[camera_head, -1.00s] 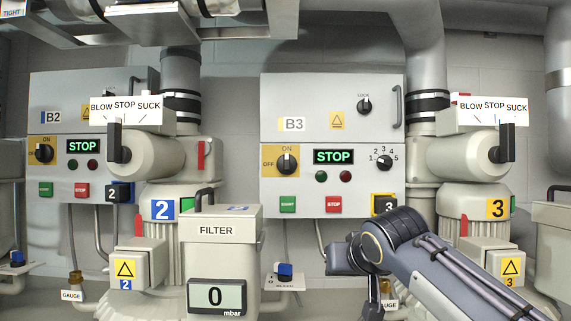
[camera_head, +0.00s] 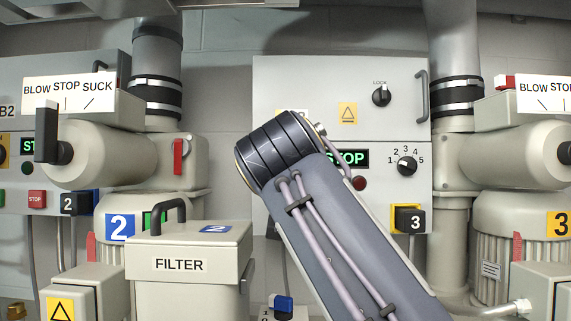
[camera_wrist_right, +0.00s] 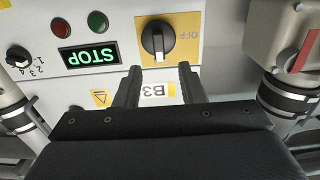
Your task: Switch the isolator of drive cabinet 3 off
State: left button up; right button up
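Drive cabinet 3 (camera_head: 300,90), a light grey box, stands in the middle of the head view. My right arm covers its isolator and most of its B3 label there. The right wrist view, upside down, shows the isolator (camera_wrist_right: 157,40): a black rotary knob on a yellow plate (camera_wrist_right: 184,48) marked OFF at one side. Its handle lies upright in line with the cabinet, white mark toward the B3 label (camera_wrist_right: 157,91), across from OFF. My right gripper (camera_wrist_right: 158,74) is open and empty, its two fingers short of the knob and apart from it. My left gripper is not in view.
A green STOP display (camera_wrist_right: 90,55), lamps and a selector (camera_wrist_right: 18,57) lie beside the isolator. A blower with a red lever (camera_wrist_right: 305,50) stands close on the other side. In the head view, the filter box (camera_head: 190,290) stands in front, left of my arm.

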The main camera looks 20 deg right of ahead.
jog(key=p+x, duration=0.3)
jog(key=x, duration=0.4)
jog(key=shift+p, duration=0.3)
jog(key=shift+d+f, duration=0.1)
jog(key=shift+c, duration=0.2)
grip_shut()
